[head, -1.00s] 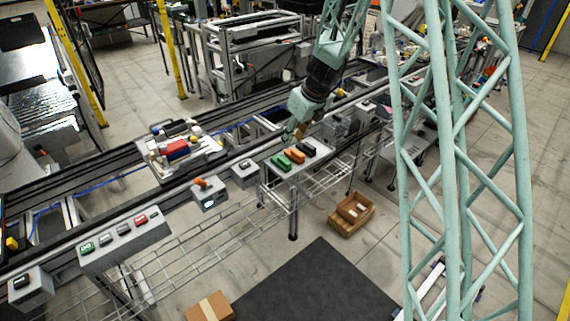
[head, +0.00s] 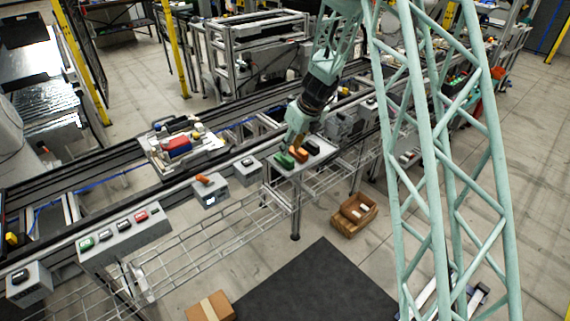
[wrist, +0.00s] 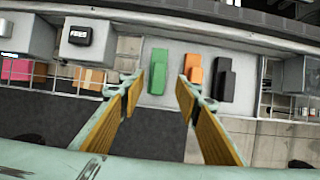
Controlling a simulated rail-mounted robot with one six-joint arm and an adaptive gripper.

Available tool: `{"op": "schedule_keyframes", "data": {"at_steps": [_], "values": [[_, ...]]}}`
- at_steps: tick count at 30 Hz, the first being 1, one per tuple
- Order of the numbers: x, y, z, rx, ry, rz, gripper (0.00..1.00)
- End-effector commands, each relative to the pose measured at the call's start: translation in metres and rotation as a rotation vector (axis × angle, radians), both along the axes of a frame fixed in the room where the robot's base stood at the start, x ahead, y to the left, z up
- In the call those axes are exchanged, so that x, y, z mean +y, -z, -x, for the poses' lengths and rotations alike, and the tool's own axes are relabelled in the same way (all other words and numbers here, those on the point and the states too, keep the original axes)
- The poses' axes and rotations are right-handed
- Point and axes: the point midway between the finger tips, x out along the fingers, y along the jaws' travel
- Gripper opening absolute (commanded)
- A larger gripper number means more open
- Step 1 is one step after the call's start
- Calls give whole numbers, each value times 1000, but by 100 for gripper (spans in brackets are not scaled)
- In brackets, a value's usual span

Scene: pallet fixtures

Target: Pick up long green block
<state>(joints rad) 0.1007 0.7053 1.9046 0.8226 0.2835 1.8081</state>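The long green block (head: 283,160) lies on a light grey stand at the end of a row of blocks. In the wrist view the green block (wrist: 157,71) stands lengthwise between my two fingers, with a gap on each side. My gripper (wrist: 159,88) is open and empty, its yellow-padded fingers spread apart. In the head view my gripper (head: 292,145) hangs just over the row and hides part of the green block. The height left between fingertips and block is hard to tell.
An orange block (wrist: 193,68) lies close to the right of the green one, near my right finger. A black block (wrist: 224,78) lies beyond it. The grey stand (head: 322,158) holds all three. A grey box with a black button (wrist: 88,40) stands to the left.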

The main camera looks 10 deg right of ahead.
Motion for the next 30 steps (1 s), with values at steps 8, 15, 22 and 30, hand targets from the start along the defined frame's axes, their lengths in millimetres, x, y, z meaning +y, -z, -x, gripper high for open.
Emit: {"op": "schedule_keyframes", "data": {"at_steps": [8,15,22,30], "values": [[1,6,-3,-1,1,-1,31],[2,7,-3,0,0,0,31],[5,19,-8,0,0,-1,31],[11,45,-18,1,0,0,31]]}}
